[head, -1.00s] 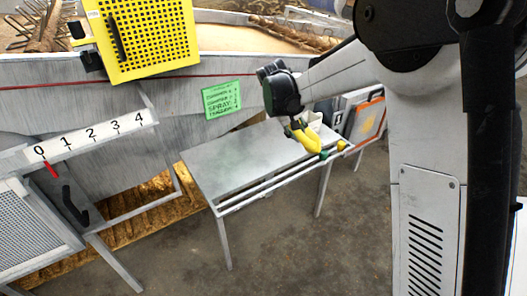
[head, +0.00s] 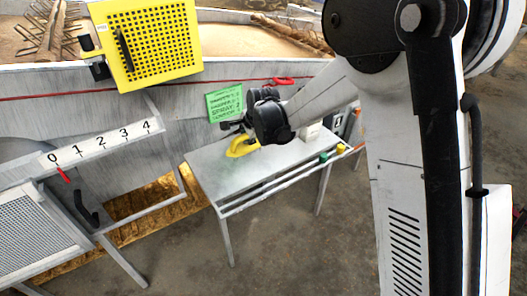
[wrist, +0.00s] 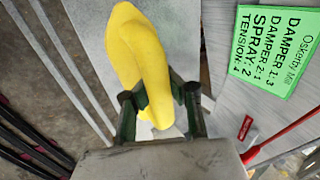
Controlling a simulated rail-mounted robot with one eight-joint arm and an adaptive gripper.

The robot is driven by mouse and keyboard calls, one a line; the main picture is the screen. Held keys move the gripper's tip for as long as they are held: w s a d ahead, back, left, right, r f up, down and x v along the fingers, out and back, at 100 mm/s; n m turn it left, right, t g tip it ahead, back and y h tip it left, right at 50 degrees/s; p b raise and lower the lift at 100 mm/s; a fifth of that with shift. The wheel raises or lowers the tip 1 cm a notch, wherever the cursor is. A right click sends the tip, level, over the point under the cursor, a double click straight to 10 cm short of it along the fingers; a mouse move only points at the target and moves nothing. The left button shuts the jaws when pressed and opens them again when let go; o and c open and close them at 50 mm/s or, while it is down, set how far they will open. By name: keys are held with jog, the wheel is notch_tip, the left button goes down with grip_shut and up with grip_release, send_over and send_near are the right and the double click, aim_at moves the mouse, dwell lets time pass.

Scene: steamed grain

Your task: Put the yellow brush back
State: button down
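The yellow brush (head: 240,147) is a curved, smooth yellow piece at the end of my gripper (head: 250,128), over the back left part of the grey metal table (head: 225,180). In the wrist view the brush (wrist: 145,50) lies between the two dark fingers of my gripper (wrist: 160,108), which close on it from both sides. Its lower end is partly hidden by the fingers. Whether it touches the table is unclear.
A double rail (head: 270,187) runs along the table's front edge, with a green piece (head: 323,157) and a yellow piece (head: 340,148) at its right end. A white box (head: 310,132) stands at the back right. A green sign (head: 224,102) hangs on the wall behind.

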jog(key=shift+w+d+f+b, duration=0.55)
jog(key=shift+w+d+f, duration=0.4)
jog(key=shift+w+f, duration=0.7)
jog(key=shift+w+d+f+b, duration=0.6)
jog(key=shift+w+d+f, duration=0.3)
jog(key=shift+w+f, duration=0.75)
jog(key=shift+w+d+f+b, duration=0.55)
jog(key=shift+w+d+f, duration=0.6)
jog(key=shift+f, duration=0.85)
jog(key=shift+w+a+f, duration=0.15)
jog(key=shift+a, duration=0.05)
jog(key=c, duration=1.9)
grip_release()
jog(key=p+v, duration=0.2)
jog(key=v, duration=1)
jog(key=shift+p, duration=0.3)
jog(key=shift+r, duration=0.25)
